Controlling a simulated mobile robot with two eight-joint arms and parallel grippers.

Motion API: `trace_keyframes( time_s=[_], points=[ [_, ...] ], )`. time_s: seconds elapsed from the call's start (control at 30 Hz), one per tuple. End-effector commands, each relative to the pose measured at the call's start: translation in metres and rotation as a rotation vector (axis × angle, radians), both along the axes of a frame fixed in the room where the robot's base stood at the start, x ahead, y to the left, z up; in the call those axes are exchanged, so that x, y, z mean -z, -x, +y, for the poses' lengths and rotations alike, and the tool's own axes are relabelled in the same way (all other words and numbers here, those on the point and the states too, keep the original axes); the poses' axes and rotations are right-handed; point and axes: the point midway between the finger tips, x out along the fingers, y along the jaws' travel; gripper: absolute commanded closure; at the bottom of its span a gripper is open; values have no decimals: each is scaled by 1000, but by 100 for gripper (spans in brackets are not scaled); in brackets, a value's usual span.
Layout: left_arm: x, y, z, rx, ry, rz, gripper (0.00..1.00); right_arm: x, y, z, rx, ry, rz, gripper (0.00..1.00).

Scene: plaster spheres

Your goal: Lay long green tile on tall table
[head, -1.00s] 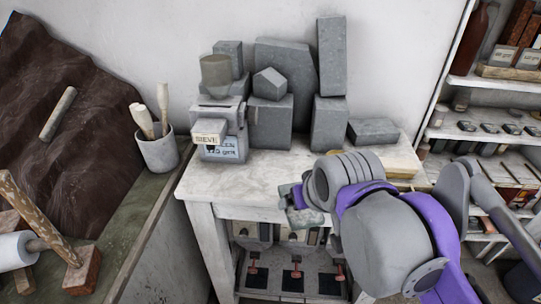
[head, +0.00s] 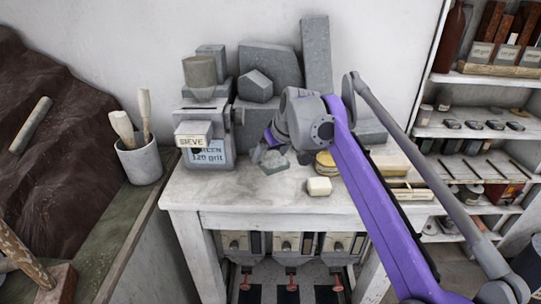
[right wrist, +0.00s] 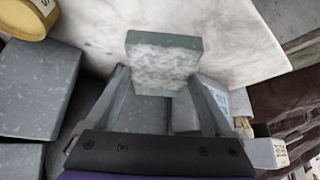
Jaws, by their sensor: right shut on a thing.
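The green tile (head: 273,162) shows at the end of my right gripper (head: 268,148), over the tall table (head: 225,192) with its pale, worn top. In the right wrist view the tile (right wrist: 164,65) has green edges and a mottled whitish face, and sits between the fingertips of the right gripper (right wrist: 163,78). I cannot tell whether the tile touches the tabletop. My right wrist hides part of the gripper and the table's back. My left gripper is not in view.
A sieve machine (head: 203,140) stands left of the tile, and grey stone blocks (head: 270,68) stand behind. A cream block (head: 319,186) and a yellow round tin (head: 325,163) lie to the right. The front left of the tabletop is clear.

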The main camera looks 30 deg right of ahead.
Motion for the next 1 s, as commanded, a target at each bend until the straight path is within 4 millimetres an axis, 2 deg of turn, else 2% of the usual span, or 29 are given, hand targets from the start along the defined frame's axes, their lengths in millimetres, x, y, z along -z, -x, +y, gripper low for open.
trace_keyframes(
  time_s=[0.27, 0.7, 1.0],
  points=[
    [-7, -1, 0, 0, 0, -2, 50, -2, 0, 0, 0, 0, -2, 100],
    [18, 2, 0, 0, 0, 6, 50, 44, 0, 1, 0, 0, 0, 100],
    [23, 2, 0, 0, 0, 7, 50, 56, 0, 0, 0, 0, -1, 100]
  ],
)
